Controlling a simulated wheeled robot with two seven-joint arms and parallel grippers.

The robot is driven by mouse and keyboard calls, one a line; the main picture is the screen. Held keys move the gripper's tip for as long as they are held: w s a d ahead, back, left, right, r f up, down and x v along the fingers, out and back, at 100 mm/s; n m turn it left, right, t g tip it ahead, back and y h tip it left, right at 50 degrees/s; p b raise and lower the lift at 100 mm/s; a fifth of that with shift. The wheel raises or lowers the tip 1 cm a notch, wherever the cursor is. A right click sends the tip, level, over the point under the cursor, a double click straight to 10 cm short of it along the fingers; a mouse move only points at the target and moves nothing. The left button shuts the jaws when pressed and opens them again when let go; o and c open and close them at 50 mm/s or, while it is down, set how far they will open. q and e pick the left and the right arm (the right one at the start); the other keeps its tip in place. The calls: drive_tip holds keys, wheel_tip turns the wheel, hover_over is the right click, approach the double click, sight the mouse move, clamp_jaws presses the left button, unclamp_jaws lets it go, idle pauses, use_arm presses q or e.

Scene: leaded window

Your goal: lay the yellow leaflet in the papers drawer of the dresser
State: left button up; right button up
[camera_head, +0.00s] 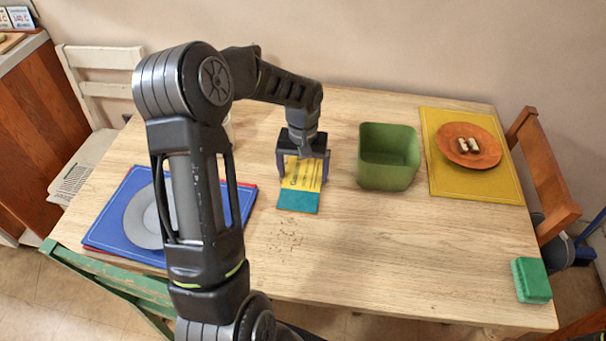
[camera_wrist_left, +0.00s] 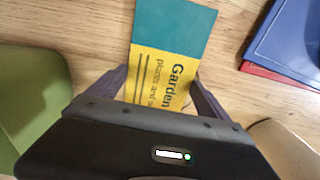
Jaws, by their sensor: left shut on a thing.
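The yellow leaflet (camera_head: 300,178) has a teal end band and printed text that begins "Garden". It is on or just above the wooden table, left of the green bin; I cannot tell whether it touches the wood. My left gripper (camera_head: 303,170) is over it, shut on it, with one finger at each side edge. In the left wrist view the leaflet (camera_wrist_left: 168,68) lies between the two fingers (camera_wrist_left: 155,92), teal end pointing away. My right gripper is not in view. No open drawer shows in these views, and I cannot tell whether the wooden furniture at far left (camera_head: 38,100) is the dresser.
A green bin (camera_head: 388,183) stands right of the gripper. A blue placemat (camera_head: 112,215) with a grey plate lies left. A yellow mat (camera_head: 447,188) with an orange plate (camera_head: 468,145) lies right. A green block (camera_head: 531,280) sits near the front right corner. Chairs surround the table.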

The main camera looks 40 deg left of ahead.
sight(303, 178)
use_arm(q)
wheel_tip(303, 178, up, 10)
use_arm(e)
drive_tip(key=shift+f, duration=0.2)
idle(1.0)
